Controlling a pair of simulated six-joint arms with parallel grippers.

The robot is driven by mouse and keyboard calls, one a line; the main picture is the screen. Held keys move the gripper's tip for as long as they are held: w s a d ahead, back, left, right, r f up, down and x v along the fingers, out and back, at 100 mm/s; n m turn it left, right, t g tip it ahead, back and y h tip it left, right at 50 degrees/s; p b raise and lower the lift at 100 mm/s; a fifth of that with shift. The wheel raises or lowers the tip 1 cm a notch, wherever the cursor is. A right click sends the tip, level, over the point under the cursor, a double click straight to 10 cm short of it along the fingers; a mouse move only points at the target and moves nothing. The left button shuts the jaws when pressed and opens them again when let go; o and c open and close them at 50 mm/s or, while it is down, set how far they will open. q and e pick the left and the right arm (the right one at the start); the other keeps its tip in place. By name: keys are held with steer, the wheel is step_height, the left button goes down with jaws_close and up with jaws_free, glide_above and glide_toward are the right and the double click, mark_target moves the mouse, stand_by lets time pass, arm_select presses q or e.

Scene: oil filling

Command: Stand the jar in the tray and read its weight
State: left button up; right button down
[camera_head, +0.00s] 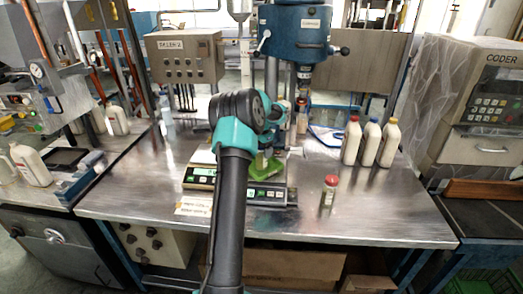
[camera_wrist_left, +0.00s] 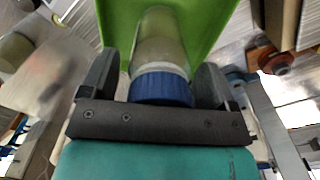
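The jar with a blue cap (camera_wrist_left: 162,88) stands upright at the green tray (camera_wrist_left: 215,20), its clear body pointing away from the wrist camera. In the head view the green tray (camera_head: 268,172) rests on the scale (camera_head: 270,194), and the jar (camera_head: 262,160) is partly hidden by my arm. My left gripper (camera_wrist_left: 160,70) has a finger on each side of the jar, with narrow green gaps showing beside the glass, so it looks open around it. The scale's display (camera_head: 203,172) is lit, but its digits are too small to read. My right gripper is not in view.
A small red-capped jar (camera_head: 330,190) stands on the steel bench right of the scale. Several capped bottles (camera_head: 370,143) stand behind it. The blue filling machine (camera_head: 295,35) hangs above the back. A label plate (camera_head: 193,206) lies at front left. The bench's right front is clear.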

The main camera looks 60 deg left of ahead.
arm_select(q)
steer(key=shift+r, duration=0.1)
step_height(320, 180, up, 12)
steer(key=shift+r, duration=0.1)
stand_by(0.7)
stand_by(0.5)
